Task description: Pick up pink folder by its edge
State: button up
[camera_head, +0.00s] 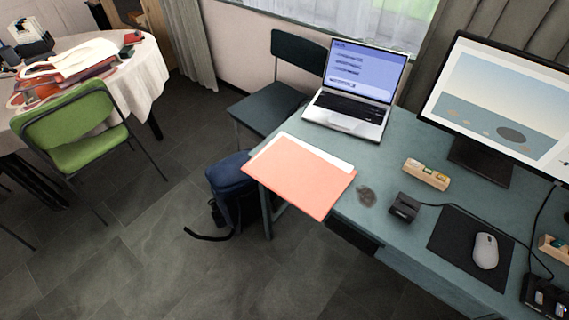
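The pink folder (298,178) lies flat on the left end of the blue-green desk (385,226). White paper (317,151) shows along its far edge. Its near left side and lower corner reach out past the desk's edge over the floor. My gripper is not in this view, so its state and its place relative to the folder do not show.
An open laptop (353,92) stands behind the folder. A dark round item (367,196), a black box (404,207), a wooden holder (427,174), a monitor (500,100) and a mouse (485,251) are to the right. A blue bag (229,178) is beside the desk. Floor at lower left is clear.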

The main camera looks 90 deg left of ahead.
aim_at(312, 180)
jog(key=j+u, duration=0.15)
jog(key=u, duration=0.35)
jog(key=j+u, duration=0.15)
jog(key=u, duration=0.75)
jog(key=k+l+u, duration=0.1)
jog(key=u, duration=0.7)
jog(key=k+l+u, duration=0.1)
jog(key=u, duration=0.3)
jog(key=i+j, duration=0.15)
jog(key=j, duration=0.25)
jog(key=i+j+z, duration=0.1)
jog(key=j, duration=0.25)
jog(key=i+j+z, duration=0.1)
jog(key=j, duration=0.3)
jog(key=i+j, duration=0.15)
jog(key=j, duration=0.25)
jog(key=i+j+z, duration=0.1)
jog(key=j, duration=0.35)
jog(key=j+z, duration=0.15)
jog(key=j, duration=0.85)
jog(key=i, duration=0.05)
